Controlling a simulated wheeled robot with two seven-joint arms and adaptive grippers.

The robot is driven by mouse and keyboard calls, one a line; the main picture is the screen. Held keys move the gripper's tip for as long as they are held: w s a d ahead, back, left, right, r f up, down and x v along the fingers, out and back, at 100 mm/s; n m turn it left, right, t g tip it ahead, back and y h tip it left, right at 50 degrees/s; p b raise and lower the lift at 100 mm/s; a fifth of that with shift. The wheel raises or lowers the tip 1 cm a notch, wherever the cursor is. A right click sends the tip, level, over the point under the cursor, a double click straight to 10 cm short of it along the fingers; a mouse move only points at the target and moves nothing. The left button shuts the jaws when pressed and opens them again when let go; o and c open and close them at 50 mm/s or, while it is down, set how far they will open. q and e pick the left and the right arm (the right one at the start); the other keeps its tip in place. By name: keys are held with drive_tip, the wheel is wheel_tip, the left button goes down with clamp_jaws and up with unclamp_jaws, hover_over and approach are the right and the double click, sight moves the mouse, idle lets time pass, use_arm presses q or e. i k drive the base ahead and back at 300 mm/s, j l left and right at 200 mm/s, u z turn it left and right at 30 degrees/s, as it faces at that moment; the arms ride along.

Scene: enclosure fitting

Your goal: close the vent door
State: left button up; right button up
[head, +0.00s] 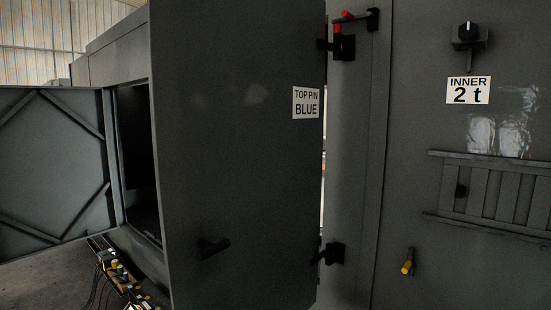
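A large dark grey door (235,150) stands open in the middle of the head view. It bears a white label (306,102) reading "TOP PIN BLUE" and a dark handle (212,248) low on its face. Its right edge meets an upper hinge (341,46) and a lower hinge (331,253), with a bright gap between. Another open door (52,165) with diagonal braces is at the left, beside a dark opening (135,160). I cannot tell which is the vent door.
Red parts (345,17) sit by the upper hinge. The right wall has an "INNER 2 t" label (467,90), a black knob (468,32), a slatted panel (490,192) and a yellow-tipped lever (407,263). Small coloured items and cables (118,272) lie low at the left.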

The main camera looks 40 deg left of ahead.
sight(236, 88)
drive_tip(key=l+u, duration=0.2)
drive_tip(key=u, duration=0.2)
drive_tip(key=l+u, duration=0.2)
drive_tip(key=u, duration=0.2)
drive_tip(key=j+u, duration=0.3)
drive_tip(key=i+u, duration=0.1)
drive_tip(key=u, duration=0.25)
drive_tip(key=i+j+z, duration=0.15)
drive_tip(key=i+j, duration=0.05)
drive_tip(key=j, duration=0.05)
